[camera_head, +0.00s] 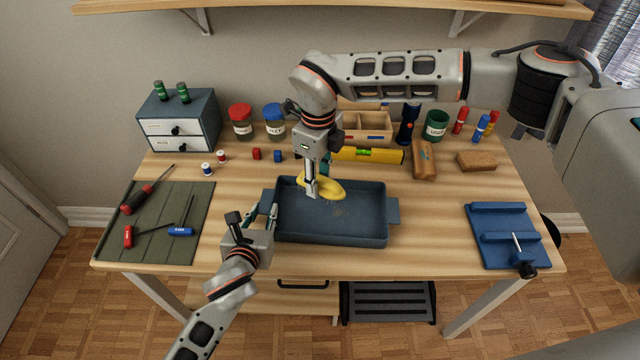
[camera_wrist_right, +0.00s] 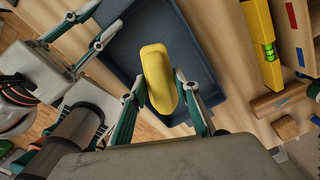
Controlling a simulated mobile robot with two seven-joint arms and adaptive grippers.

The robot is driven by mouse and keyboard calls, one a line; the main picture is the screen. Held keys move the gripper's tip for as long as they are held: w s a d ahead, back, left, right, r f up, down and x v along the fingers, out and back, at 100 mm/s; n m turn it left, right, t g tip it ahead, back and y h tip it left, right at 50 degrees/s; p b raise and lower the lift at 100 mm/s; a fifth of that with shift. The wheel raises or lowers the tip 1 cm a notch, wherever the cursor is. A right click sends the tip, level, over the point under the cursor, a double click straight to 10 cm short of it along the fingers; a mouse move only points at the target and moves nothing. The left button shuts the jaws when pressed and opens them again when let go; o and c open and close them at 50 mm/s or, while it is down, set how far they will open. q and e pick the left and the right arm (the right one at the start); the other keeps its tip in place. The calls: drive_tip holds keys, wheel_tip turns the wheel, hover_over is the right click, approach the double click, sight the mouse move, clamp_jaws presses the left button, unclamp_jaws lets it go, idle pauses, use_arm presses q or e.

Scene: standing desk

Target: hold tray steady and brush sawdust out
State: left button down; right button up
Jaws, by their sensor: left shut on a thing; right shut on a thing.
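The dark blue tray (camera_head: 360,238) lies on the wooden desk, with a lug at each short end. My left gripper (camera_head: 263,214) is shut on the tray's left end. My right gripper (camera_head: 311,188) reaches down into the tray from above and is shut on a yellow oblong brush (camera_head: 328,188). The brush is over the tray's back left part; its underside is hidden. In the right wrist view the brush (camera_wrist_right: 158,78) sits between both fingers, above the tray (camera_wrist_right: 125,50). A faint brownish patch, perhaps sawdust (camera_head: 340,211), shows on the tray floor.
A yellow level (camera_head: 370,155) and a wooden organizer (camera_head: 370,125) stand behind the tray. A green mat (camera_head: 160,245) with screwdrivers lies left, a blue clamp board (camera_head: 510,250) right. Small spools and jars stand at the back left.

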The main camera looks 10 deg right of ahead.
use_arm(q)
drive_tip(key=c, duration=1.6)
unclamp_jaws()
drive_tip(key=shift+c, duration=0.2)
drive_tip(key=v, duration=1.2)
